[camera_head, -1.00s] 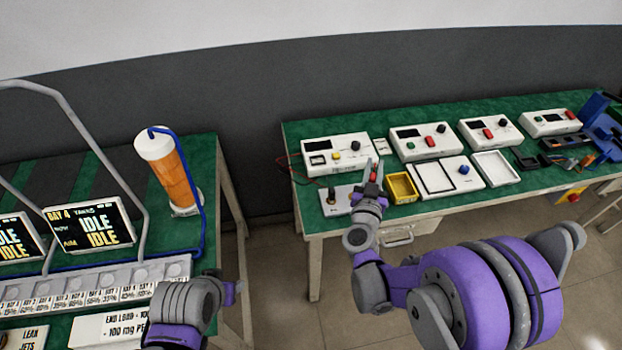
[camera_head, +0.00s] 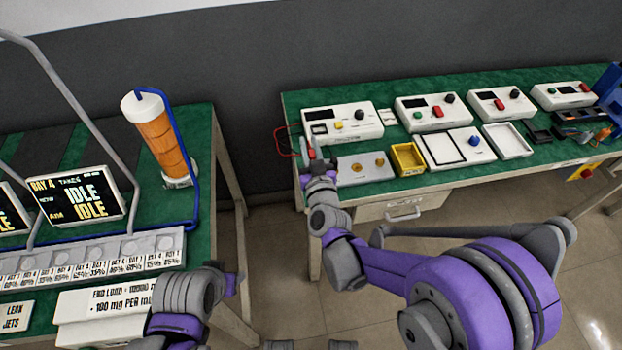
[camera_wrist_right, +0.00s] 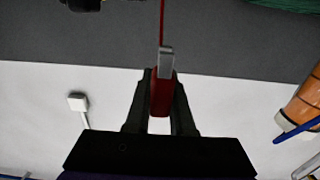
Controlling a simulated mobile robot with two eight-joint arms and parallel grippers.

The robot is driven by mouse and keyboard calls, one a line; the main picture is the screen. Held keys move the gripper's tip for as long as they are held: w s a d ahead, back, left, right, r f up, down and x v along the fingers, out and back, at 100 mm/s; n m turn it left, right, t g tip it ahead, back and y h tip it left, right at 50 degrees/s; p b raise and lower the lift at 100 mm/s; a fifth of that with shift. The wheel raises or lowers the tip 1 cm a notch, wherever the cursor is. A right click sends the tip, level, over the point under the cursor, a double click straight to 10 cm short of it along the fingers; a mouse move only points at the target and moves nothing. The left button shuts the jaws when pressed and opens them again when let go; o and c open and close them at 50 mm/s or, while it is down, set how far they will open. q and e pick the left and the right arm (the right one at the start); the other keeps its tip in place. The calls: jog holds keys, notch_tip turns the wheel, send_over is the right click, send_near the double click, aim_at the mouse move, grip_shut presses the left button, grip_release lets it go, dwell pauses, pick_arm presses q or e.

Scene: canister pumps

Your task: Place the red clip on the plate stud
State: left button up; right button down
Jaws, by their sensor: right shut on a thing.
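The red clip (camera_wrist_right: 162,95) with a grey metal tip shows in the right wrist view, between the fingers of my right gripper (camera_wrist_right: 160,108). A red lead runs from its tip. In the head view my right gripper (camera_head: 312,150) is above the left end of the pale plate (camera_head: 348,177), in front of the first meter box. Two brass studs (camera_head: 357,167) stand on the plate, to the right of the gripper and apart from it. The gripper covers the plate's left end. My left gripper (camera_head: 232,285) is over the left bench; its fingers do not show clearly.
A white meter box (camera_head: 362,122) stands behind the plate, with a red lead (camera_head: 281,140) looping at its left. A yellow bin (camera_head: 407,160) stands right of the plate. More boxes and trays fill the bench to the right. An orange canister (camera_head: 160,138) stands on the left bench.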

notch_tip(320, 180, down, 8)
jog(key=shift+f+b, duration=0.25)
jog(key=shift+b, duration=0.45)
jog(key=shift+r, duration=0.1)
jog(key=shift+f, duration=0.25)
jog(key=c, duration=0.8)
grip_release()
